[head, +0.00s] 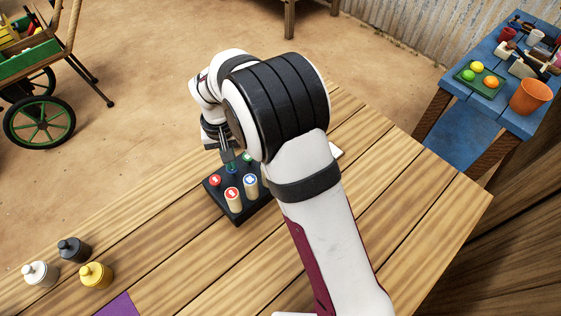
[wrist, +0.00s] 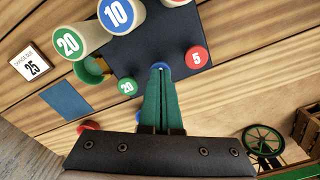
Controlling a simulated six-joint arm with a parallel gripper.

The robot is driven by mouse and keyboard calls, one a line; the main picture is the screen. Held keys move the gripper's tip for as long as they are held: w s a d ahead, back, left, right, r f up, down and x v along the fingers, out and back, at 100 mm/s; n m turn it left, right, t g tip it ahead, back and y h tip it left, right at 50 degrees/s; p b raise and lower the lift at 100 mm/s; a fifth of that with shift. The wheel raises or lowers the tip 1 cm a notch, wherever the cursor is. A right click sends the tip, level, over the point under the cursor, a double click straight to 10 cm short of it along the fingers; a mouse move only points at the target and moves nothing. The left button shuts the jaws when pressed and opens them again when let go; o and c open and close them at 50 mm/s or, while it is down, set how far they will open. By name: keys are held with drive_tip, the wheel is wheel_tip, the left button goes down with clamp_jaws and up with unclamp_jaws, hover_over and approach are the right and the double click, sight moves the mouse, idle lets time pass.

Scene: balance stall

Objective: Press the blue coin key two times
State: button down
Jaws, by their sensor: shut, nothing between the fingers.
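The blue coin key (wrist: 161,66) is a low round button on a dark board (wrist: 143,42). It sits between the red key marked 5 (wrist: 196,57) and the green key marked 20 (wrist: 128,87). My gripper (wrist: 161,72) is shut and empty, its green fingertips right at the blue key and covering part of it. I cannot tell whether they touch or press it. In the head view my gripper (head: 230,163) points down over the board (head: 219,203), and the blue key (head: 232,170) shows just below the tips.
Tall wooden posts with blue 10 (wrist: 117,13) and green 20 (wrist: 68,43) tops stand beside the keys. A card reading 25 (wrist: 31,66) and a blue mat (wrist: 66,100) lie nearby. Bottles (head: 74,249) stand at the table's left; the wood between is clear.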

drive_tip(key=shift+f, duration=0.45)
drive_tip(key=shift+r, duration=1.3)
drive_tip(key=shift+f, duration=0.1)
